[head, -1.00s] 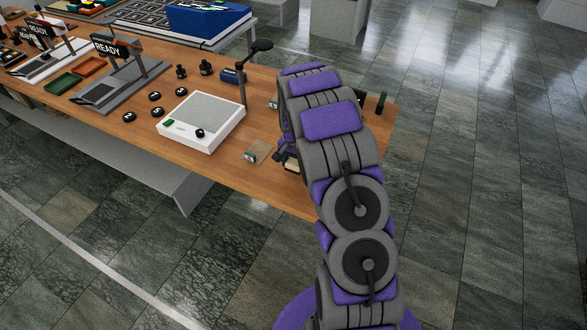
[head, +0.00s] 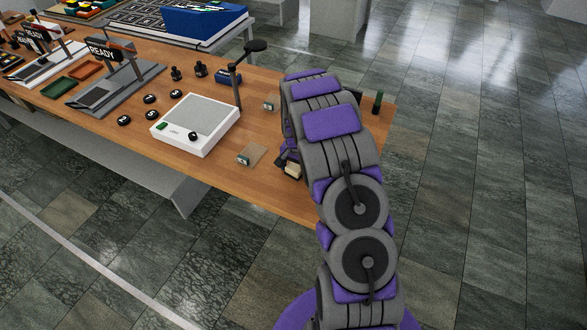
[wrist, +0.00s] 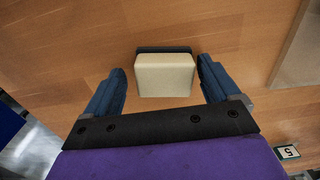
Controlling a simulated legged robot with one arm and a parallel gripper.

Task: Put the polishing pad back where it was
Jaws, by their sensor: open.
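The polishing pad, a cream block with a dark backing (wrist: 165,76), is on the wooden table in the wrist view. My gripper (wrist: 160,66) is open, with one blue finger on each side of the pad. Gaps show between the pad and both fingers. In the head view a cream block (head: 292,170) shows beside my gripper, which my arm mostly hides. I cannot tell from these views whether the pad rests fully on the table.
A tan square (head: 255,153) with a small label block lies left of my gripper on the table (head: 215,180). A green cylinder (head: 377,102) stands near the right table edge.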

